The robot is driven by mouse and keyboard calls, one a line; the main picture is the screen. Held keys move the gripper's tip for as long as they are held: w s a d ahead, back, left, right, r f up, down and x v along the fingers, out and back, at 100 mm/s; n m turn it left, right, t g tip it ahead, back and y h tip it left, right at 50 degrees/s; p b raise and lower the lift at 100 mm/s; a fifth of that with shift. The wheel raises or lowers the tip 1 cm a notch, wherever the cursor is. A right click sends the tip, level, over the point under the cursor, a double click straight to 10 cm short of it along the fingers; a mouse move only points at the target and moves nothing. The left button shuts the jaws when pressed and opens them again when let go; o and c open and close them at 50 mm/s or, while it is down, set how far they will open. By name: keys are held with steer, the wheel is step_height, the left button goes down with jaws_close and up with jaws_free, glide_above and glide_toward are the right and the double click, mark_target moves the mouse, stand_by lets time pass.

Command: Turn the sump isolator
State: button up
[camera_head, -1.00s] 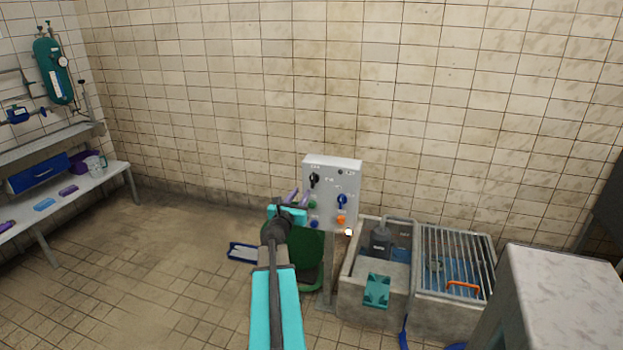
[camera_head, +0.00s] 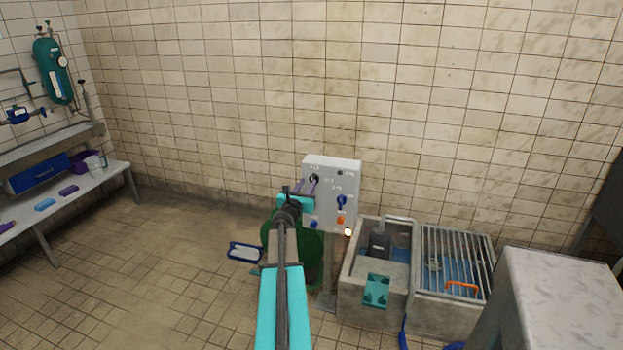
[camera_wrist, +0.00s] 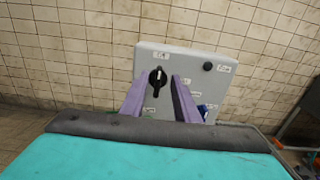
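A pale grey control panel (camera_head: 347,172) stands on a post in front of the tiled wall. A black rotary knob (camera_head: 314,178) with a white pointer mark sits at its upper left; it also shows in the wrist view (camera_wrist: 158,76), with its pointer close to upright. Labels are too small to read, so I cannot confirm that it is the sump isolator. My gripper (camera_head: 306,185) is open. In the wrist view its two purple fingers (camera_wrist: 158,92) stand either side of the knob, with visible gaps; their exact distance from the panel is unclear.
The panel also bears a blue knob (camera_head: 341,201), an orange knob (camera_head: 340,220) and a small black button (camera_wrist: 208,66). A concrete sump (camera_head: 373,318) with a pump and a metal grating (camera_head: 455,250) lies to the right. A bench (camera_head: 118,172) stands at the far left.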

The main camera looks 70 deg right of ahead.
mark_target(312, 177)
steer(key=shift+w+d+p, duration=0.2)
steer(key=shift+d+p, duration=0.25)
steer(key=shift+d, duration=2.45)
jaws_close()
